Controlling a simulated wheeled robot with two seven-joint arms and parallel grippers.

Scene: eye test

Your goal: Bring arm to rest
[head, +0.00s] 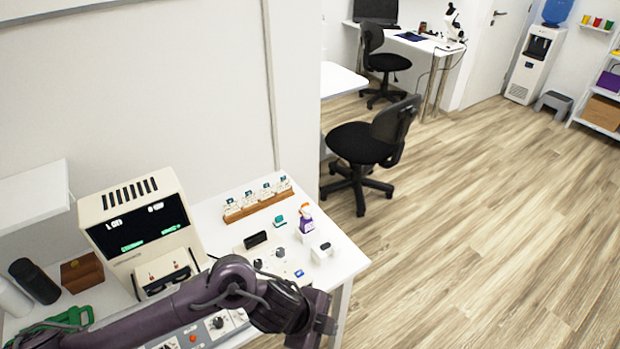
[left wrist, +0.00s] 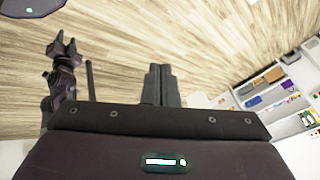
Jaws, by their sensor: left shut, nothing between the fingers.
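My left arm (head: 170,310) reaches in from the lower left in the head view, over the front of the white table. Its left gripper (head: 325,324) is at the table's front right corner, in the air and empty. In the left wrist view the two dark fingers of the left gripper (left wrist: 160,85) are together, shut, with floor behind them. My other arm, with the right gripper (left wrist: 61,46) at its end, shows small at the left of that view. Its finger state is unclear.
Below my left arm, the white table (head: 345,262) holds a beige device (head: 105,212), a wooden rack (head: 258,205), a purple spray bottle (head: 306,222) and small items. A black office chair (head: 362,145) stands beyond. Wood floor (head: 480,230) to the right is clear.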

